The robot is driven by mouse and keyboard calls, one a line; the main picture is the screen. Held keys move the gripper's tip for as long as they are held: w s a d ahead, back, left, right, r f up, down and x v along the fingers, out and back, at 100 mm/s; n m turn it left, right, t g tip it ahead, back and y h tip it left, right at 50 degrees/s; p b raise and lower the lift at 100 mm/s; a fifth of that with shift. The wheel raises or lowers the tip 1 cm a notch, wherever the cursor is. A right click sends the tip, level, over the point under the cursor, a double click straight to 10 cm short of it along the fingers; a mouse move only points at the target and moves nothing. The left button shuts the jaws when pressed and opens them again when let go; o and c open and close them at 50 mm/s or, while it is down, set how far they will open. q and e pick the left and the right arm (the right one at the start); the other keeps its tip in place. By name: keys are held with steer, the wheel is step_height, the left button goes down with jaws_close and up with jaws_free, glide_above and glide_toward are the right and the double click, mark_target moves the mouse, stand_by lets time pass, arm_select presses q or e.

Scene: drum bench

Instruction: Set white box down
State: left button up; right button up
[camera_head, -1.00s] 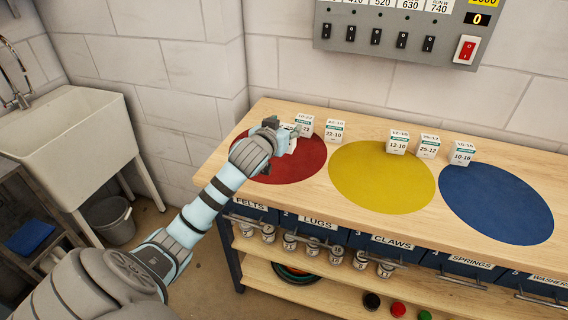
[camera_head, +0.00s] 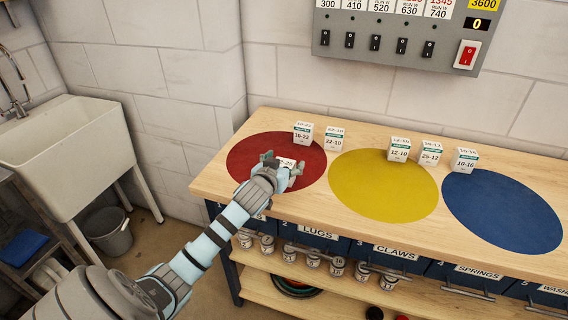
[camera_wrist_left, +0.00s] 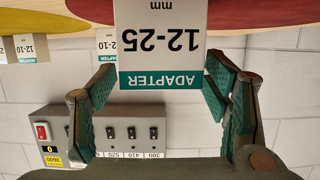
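The white box (camera_head: 286,162), marked 12-25 ADAPTER in green and black, is between the fingers of my left gripper (camera_head: 283,164), over the red disc (camera_head: 249,152). My right gripper is not in view.
Two white boxes, 10-22 (camera_head: 302,132) and 22-10 (camera_head: 334,138), stand behind the red disc's rear right edge. More boxes stand by the yellow disc (camera_head: 383,190) and blue disc (camera_head: 502,211). A switch panel (camera_head: 400,37) hangs on the wall. The red disc's left part is clear.

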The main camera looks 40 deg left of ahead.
arm_select(q)
steer(key=shift+r, duration=0.1)
steer(key=p+v, duration=0.2)
steer(key=v, duration=1)
